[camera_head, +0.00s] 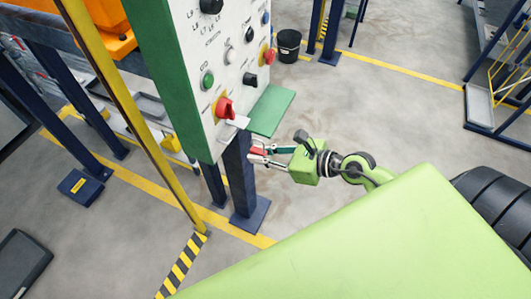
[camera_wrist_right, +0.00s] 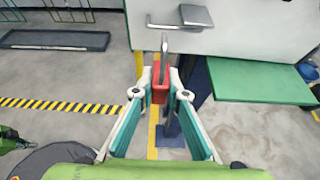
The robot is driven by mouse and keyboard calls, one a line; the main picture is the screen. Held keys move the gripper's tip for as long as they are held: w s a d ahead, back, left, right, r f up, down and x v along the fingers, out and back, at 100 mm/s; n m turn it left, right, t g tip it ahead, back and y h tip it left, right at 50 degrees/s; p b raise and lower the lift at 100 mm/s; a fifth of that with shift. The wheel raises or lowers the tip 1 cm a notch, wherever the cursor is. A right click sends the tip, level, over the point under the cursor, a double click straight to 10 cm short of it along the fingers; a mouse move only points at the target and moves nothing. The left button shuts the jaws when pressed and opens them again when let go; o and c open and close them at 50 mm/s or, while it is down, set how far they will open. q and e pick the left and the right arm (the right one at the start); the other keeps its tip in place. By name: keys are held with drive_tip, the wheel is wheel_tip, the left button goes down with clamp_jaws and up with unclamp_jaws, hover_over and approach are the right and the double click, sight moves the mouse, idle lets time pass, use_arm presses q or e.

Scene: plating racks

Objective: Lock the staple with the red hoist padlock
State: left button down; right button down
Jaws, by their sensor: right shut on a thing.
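The red padlock (camera_wrist_right: 160,84) is upright between the fingertips of my right gripper (camera_wrist_right: 160,91), which is shut on its body. Its grey shackle (camera_wrist_right: 165,42) points up toward the panel's lower edge. The padlock also shows in the head view (camera_head: 258,152), held by my right gripper (camera_head: 262,156) beside the panel's leg. A pale metal bar (camera_wrist_right: 160,23) with a grey plate (camera_wrist_right: 196,16), apparently the staple, sits on the panel just above the shackle. I cannot tell whether the shackle touches or passes through it. My left gripper is not in view.
The white control panel (camera_head: 226,65) carries several knobs and a red switch (camera_head: 225,107) above the plate. A green shelf (camera_head: 270,111) juts out right of the panel. A dark blue leg (camera_head: 239,180) stands below it. Open floor lies to the right.

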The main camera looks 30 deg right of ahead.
sight(250, 150)
drive_tip(key=shift+w+a+r+p, duration=0.15)
drive_tip(key=shift+w+a+p, duration=0.75)
drive_tip(key=shift+w, duration=0.35)
drive_tip(key=shift+s+f+x, duration=0.1)
drive_tip(key=shift+f+x, duration=0.1)
drive_tip(key=shift+x, duration=1.15)
drive_tip(key=shift+s+f+x, duration=0.1)
drive_tip(key=shift+f+x, duration=0.1)
drive_tip(key=shift+x, duration=1.15)
drive_tip(key=shift+w+d+b, duration=0.6)
drive_tip(key=shift+d, duration=0.2)
drive_tip(key=shift+w+d+b, duration=0.6)
drive_tip(key=shift+d, duration=0.15)
drive_tip(key=shift+r, duration=0.1)
drive_tip(key=shift+w+r+p, duration=0.1)
drive_tip(key=shift+r+p, duration=1.2)
drive_tip(key=shift+r, duration=0.05)
drive_tip(key=shift+f, duration=0.4)
drive_tip(key=c, duration=1.9)
unclamp_jaws()
